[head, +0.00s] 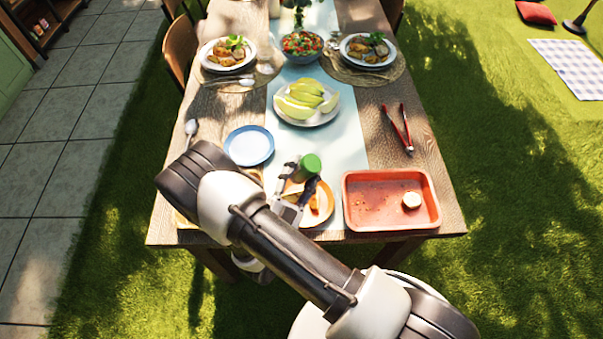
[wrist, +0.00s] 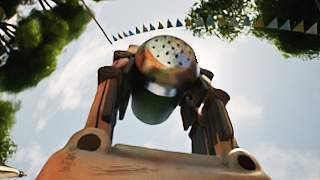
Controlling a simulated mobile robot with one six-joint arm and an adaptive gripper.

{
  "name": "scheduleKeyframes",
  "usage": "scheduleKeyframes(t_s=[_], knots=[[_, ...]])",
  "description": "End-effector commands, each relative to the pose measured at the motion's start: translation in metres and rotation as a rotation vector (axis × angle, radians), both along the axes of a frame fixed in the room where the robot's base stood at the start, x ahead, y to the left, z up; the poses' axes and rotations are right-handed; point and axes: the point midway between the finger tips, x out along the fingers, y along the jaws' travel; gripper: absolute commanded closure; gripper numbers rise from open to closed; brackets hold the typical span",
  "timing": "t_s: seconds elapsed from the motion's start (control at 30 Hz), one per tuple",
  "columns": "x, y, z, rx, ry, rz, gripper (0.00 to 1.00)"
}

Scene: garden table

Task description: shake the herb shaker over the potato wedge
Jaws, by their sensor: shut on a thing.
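My gripper (head: 300,178) is shut on the herb shaker (head: 311,164) above the near edge of the table. In the head view the shaker's green end faces up. In the wrist view the shaker (wrist: 155,104) sits between both fingers, its perforated metal lid (wrist: 167,60) turned toward the camera, which looks up at the sky. The shaker appears tipped over, lid down. Below it is a plate (head: 327,214) with an orange-yellow potato wedge (head: 314,204), partly hidden by my gripper and arm. I cannot tell whether any herbs are falling or lie on the wedge.
A red tray (head: 365,218) with a small pale round piece (head: 411,200) stands right of the plate. A blue-rimmed plate (head: 249,146) lies behind left. Red-handled tongs (head: 400,130) lie at right. A plate of green melon slices (head: 307,102) and two set meals are farther back.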

Motion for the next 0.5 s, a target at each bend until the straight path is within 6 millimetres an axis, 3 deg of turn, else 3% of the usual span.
scheduleKeyframes(t_s=[0.07,0.1,0.17,0.2,0.3,0.37,0.43,0.5], knots=[[0.0,0.001,0.009,0.003,-0.004,0.0,0.85],[0.001,0.001,0.03,0.006,-0.007,0.0,0.85],[0.0,0.0,0.048,0.006,-0.005,0.001,0.85],[0.0,0.0,0.046,0.002,-0.001,0.0,0.85],[-0.001,-0.001,0.001,-0.004,0.005,-0.001,0.85],[0.0,0.0,0.0,0.0,-0.001,0.0,0.85],[0.0,0.001,0.034,0.008,-0.008,0.001,0.85],[0.0,0.0,0.049,0.004,-0.003,0.0,0.85]])
